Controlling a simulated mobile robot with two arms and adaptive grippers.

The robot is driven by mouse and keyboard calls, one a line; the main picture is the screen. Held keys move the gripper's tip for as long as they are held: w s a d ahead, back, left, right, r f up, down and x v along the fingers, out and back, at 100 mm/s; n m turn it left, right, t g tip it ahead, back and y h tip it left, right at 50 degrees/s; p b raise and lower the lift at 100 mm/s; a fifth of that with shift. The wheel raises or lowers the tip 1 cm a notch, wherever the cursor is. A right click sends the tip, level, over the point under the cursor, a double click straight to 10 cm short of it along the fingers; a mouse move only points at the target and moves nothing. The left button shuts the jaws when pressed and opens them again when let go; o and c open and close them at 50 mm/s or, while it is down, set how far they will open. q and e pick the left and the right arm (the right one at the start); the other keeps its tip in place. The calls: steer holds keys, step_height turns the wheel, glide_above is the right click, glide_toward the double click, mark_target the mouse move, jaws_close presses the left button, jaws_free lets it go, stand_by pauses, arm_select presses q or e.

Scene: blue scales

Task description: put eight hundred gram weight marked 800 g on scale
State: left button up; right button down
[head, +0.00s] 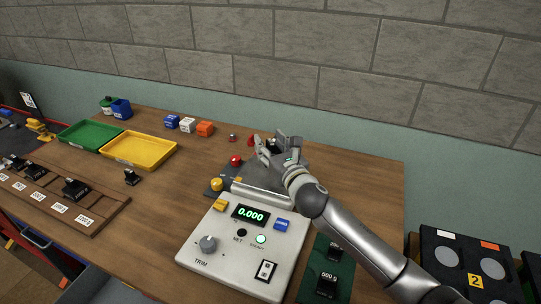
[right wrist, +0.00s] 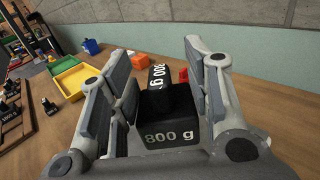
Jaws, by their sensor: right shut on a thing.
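The 800 g weight (right wrist: 168,128) is a black block with a raised top and white "800 g" marks. In the right wrist view it sits between the fingers of my right gripper (head: 279,146), which is shut on it. In the head view the gripper mostly hides it. The scale (head: 222,262) is a white console with a green display (head: 250,214) reading 0.000 and a lit green lamp. My right gripper is over the dark grey area behind the console; whether the weight touches anything there I cannot tell. My left gripper is not in view.
A 600 g weight (head: 327,286) and another black weight stand on a green mat right of the console. A wooden rack (head: 110,212) holds black weights at left. Green (head: 90,137) and yellow (head: 152,150) trays and small coloured blocks (head: 205,129) lie behind. The wall is close behind.

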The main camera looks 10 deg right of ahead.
mark_target(270, 147)
steer(key=shift+w+d+f, duration=0.2)
steer(key=shift+w+f, duration=0.95)
steer(key=shift+f, duration=1.45)
steer(key=c, duration=1.2)
jaws_free()
steer(key=shift+s+f, duration=0.1)
steer(key=shift+f, duration=0.25)
steer(key=o, duration=0.5)
steer(key=shift+r, duration=0.1)
steer(key=shift+c, duration=0.2)
steer(key=shift+r, duration=0.15)
steer(key=s, duration=0.3)
steer(key=s+d, duration=0.1)
steer(key=s, duration=0.3)
steer(key=s+d+b, duration=0.1)
steer(key=s, duration=0.2)
steer(key=shift+s, duration=0.15)
steer(key=shift+s+d, duration=0.15)
steer(key=shift+s, duration=0.65)
